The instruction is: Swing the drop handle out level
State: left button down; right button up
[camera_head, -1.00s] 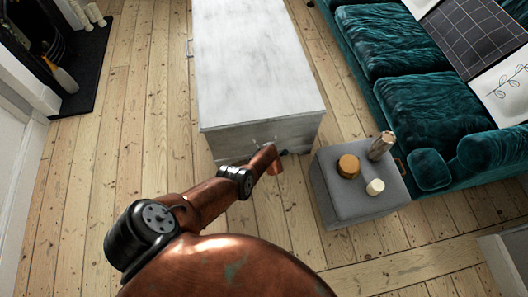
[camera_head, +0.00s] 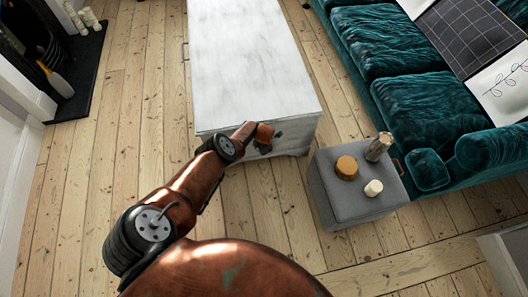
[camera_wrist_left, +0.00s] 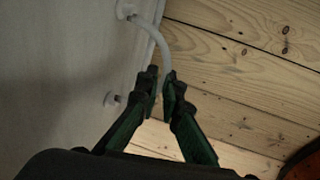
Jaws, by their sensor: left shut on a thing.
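The drop handle (camera_wrist_left: 156,38) is a pale curved bar on the end face of a whitish wooden chest (camera_head: 255,65). In the left wrist view, its two round mounts sit on the chest face, and the bar stands out from the face. My left gripper (camera_wrist_left: 164,88) is shut on the bar, with its dark green fingers around the far part of the curve. The fingers hide part of the bar near the lower mount. In the head view, my left gripper (camera_head: 264,147) is at the near end of the chest, and the handle is hidden there. My right gripper is not in view.
A grey ottoman (camera_head: 335,200) with small objects on top stands right of the chest's near end. A teal sofa (camera_head: 400,65) is along the right. A fireplace hearth (camera_head: 85,75) is at upper left. Floorboards left of the chest are clear.

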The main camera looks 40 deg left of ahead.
pick_arm(q)
jog(key=shift+s+a, duration=0.25)
jog(key=shift+a, duration=0.05)
jog(key=c, duration=2.2)
grip_release()
jog(key=shift+c, duration=0.2)
jog(key=shift+o, duration=0.6)
jog(key=shift+w+d, duration=0.1)
jog(key=shift+d, duration=0.05)
jog(key=shift+w+d+r, duration=0.1)
